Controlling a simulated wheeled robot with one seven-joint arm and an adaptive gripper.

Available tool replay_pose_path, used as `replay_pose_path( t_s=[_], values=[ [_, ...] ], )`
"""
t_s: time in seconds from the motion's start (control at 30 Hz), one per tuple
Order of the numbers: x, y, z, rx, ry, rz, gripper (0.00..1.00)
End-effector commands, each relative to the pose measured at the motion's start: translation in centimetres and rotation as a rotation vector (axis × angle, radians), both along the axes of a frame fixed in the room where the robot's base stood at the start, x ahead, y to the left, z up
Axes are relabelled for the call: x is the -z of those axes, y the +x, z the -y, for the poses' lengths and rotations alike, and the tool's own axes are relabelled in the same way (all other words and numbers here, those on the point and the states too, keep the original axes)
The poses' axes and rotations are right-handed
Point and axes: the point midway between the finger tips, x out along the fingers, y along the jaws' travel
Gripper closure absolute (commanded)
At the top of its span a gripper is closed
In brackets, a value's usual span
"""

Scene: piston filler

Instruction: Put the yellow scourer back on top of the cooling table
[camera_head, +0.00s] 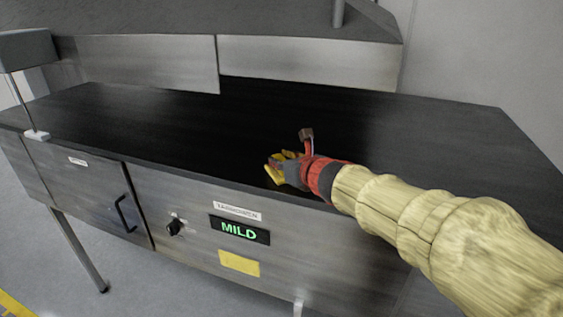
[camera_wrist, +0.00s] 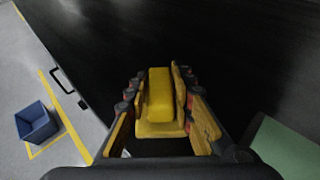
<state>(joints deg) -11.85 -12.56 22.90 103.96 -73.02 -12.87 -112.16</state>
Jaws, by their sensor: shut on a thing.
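The yellow scourer (camera_wrist: 160,95) is a yellow block between the fingers of my gripper (camera_wrist: 164,108) in the wrist view. My gripper is shut on it. In the head view my gripper (camera_head: 280,168) is over the front part of the dark top of the cooling table (camera_head: 150,125), and the scourer cannot be told apart from the yellow fingers there. The dark tabletop also fills much of the wrist view (camera_wrist: 240,50). I cannot tell whether the scourer touches the tabletop.
The table's front has a door handle (camera_head: 126,214), a knob (camera_head: 174,228), a green "MILD" display (camera_head: 239,230) and a yellow label (camera_head: 239,263). A metal hood (camera_head: 300,68) hangs above the table's back. A blue bin (camera_wrist: 36,122) stands on the floor. The tabletop's left part is clear.

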Motion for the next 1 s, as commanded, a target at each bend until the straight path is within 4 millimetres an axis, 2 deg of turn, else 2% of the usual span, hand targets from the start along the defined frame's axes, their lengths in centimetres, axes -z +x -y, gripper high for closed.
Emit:
replay_pose_path(
  t_s=[0.13,0.17,0.47,0.87,1.0],
  values=[
    [0.3,0.0,0.0,0.0,0.0,0.0,1.0],
    [0.3,0.0,0.0,0.0,0.0,0.0,0.75],
    [0.2,0.0,0.0,0.0,0.0,0.0,0.58],
    [-0.3,-0.1,0.1,0.0,0.0,0.0,0.58],
    [-1.1,-1.9,0.9,0.002,0.0,0.003,0.58]
  ],
)
